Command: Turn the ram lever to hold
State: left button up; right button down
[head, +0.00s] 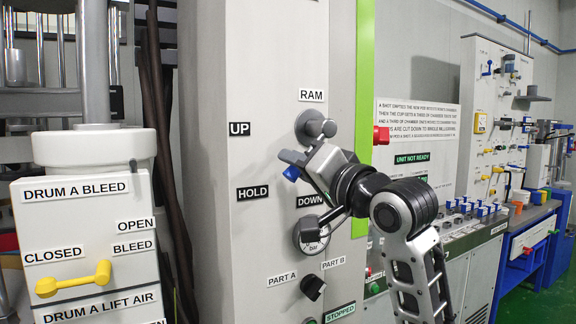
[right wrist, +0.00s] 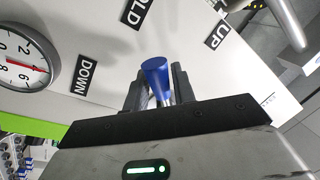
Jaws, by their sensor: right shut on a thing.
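The ram lever has a grey round hub (head: 315,125) under the RAM label (head: 311,95) on the tall grey panel. Its blue knob (head: 291,173) shows down and left of the hub, between the HOLD label (head: 252,192) and the DOWN label (head: 310,201). My right gripper (head: 298,162) is shut on the lever at the blue knob. In the right wrist view the blue knob (right wrist: 157,72) sits between the two dark fingers. The gripper hides much of the lever's arm, so its exact setting is hard to tell. My left gripper is not in view.
The UP label (head: 239,129) is left of the hub. A pressure gauge (right wrist: 22,58) and a PART A/PART B knob (head: 313,287) sit below the lever. A drum panel with a yellow handle (head: 75,280) stands at left. A red button (head: 381,135) is right of the green strip.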

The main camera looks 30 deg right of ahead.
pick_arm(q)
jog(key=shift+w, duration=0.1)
pick_arm(e)
jog(key=c, duration=1.2)
grip_release()
jog(key=shift+s, duration=0.25)
pick_arm(q)
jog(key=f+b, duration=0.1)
jog(key=b, duration=0.3)
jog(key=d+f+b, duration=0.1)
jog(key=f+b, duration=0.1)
jog(key=b, duration=0.3)
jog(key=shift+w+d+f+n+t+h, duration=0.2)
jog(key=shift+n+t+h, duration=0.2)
pick_arm(e)
jog(key=s, duration=0.5)
jog(key=s+d+f, duration=0.1)
jog(key=s, duration=0.4)
jog(key=s+d+f, duration=0.1)
jog(key=s, duration=0.4)
jog(key=shift+s, duration=0.1)
jog(key=shift+a+f, duration=0.1)
jog(key=shift+f, duration=0.05)
